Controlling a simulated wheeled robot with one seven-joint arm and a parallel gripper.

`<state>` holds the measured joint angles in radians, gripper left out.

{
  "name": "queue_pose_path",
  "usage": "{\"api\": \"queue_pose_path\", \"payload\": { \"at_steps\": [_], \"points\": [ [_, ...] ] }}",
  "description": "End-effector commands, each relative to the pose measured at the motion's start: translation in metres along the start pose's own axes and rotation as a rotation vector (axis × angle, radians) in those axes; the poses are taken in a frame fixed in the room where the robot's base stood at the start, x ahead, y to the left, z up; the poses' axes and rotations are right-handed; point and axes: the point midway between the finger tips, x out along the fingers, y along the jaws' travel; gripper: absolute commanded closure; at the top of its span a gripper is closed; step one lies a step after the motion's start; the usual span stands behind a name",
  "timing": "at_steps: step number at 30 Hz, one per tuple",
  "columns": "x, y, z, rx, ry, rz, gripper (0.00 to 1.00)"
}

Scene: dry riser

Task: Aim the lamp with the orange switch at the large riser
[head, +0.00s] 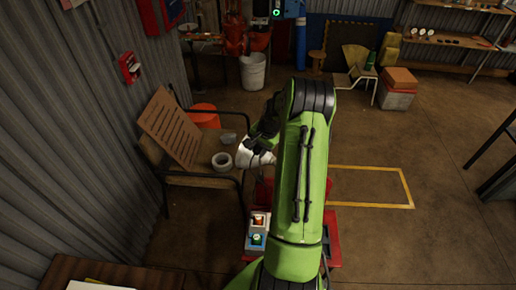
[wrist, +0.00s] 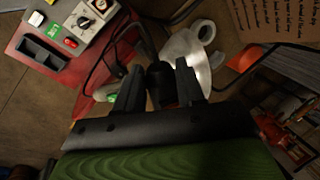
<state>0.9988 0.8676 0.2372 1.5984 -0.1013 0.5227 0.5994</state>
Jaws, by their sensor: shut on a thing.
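My gripper (wrist: 160,88) is shut on a black part in the wrist view, between its two fingers. A lamp with a pale round head (wrist: 190,58) is just beyond the fingers, and the black part seems to belong to it. In the head view the pale lamp head (head: 255,156) shows beside my green arm, tilted down to the left. Its switch is not clearly visible. Orange-red pipework (head: 235,35) stands at the back wall, with a blue upright pipe (head: 300,42) to its right. I cannot tell which is the large riser.
A red base (head: 333,240) carries a box with orange and green switches (head: 257,230). A white bucket (head: 252,72) stands behind. Floor inside the yellow outline (head: 370,205) is clear.

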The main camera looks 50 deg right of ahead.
Motion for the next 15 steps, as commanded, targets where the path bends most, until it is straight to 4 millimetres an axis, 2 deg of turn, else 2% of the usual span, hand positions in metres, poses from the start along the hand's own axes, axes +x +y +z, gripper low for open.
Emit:
{"api": "queue_pose_path", "payload": {
  "at_steps": [8,15],
  "points": [
    [-0.003,0.006,-0.001,-0.077,-0.026,0.001,1.00],
    [-0.007,0.018,-0.005,-0.245,-0.079,0.000,1.00]
  ]
}}
